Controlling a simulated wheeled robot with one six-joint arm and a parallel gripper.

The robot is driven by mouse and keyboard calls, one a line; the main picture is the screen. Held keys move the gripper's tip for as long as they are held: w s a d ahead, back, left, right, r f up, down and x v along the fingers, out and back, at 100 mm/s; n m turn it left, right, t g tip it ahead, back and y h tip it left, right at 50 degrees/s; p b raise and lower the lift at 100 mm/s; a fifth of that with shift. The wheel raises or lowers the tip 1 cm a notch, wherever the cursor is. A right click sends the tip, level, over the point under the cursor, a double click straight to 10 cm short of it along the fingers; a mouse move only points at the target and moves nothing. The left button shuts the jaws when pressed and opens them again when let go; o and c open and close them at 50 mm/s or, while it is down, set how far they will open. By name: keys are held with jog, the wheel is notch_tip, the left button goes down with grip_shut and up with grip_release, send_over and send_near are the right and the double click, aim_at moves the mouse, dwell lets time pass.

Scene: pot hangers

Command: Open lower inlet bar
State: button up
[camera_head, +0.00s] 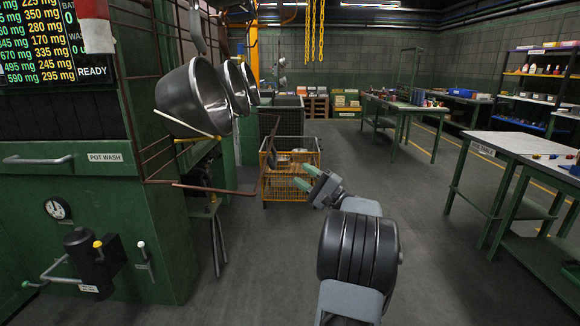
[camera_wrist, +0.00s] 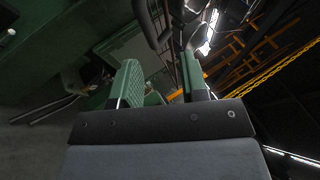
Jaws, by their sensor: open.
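A low rust-brown bar (camera_head: 222,189) sticks out to the right from the rack beside the green machine, below the hanging pots; I take it for the lower inlet bar. A pale bar (camera_head: 186,124) slants across the front of the nearest pot, higher up. My gripper (camera_head: 308,178) is open and empty, its two green fingertips pointing left, to the right of the low bar's end and apart from it. In the wrist view my gripper (camera_wrist: 162,82) shows both green fingers spread, with nothing clearly between them. I cannot make out the low bar there.
Several steel pots (camera_head: 193,97) hang in the rack. The green pot-wash machine (camera_head: 85,225) fills the left. An orange-framed wire bin (camera_head: 290,180) stands beyond my gripper. A table (camera_head: 535,145) stands at the right. The floor between is clear.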

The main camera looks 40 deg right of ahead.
jog(key=shift+v, duration=1.9)
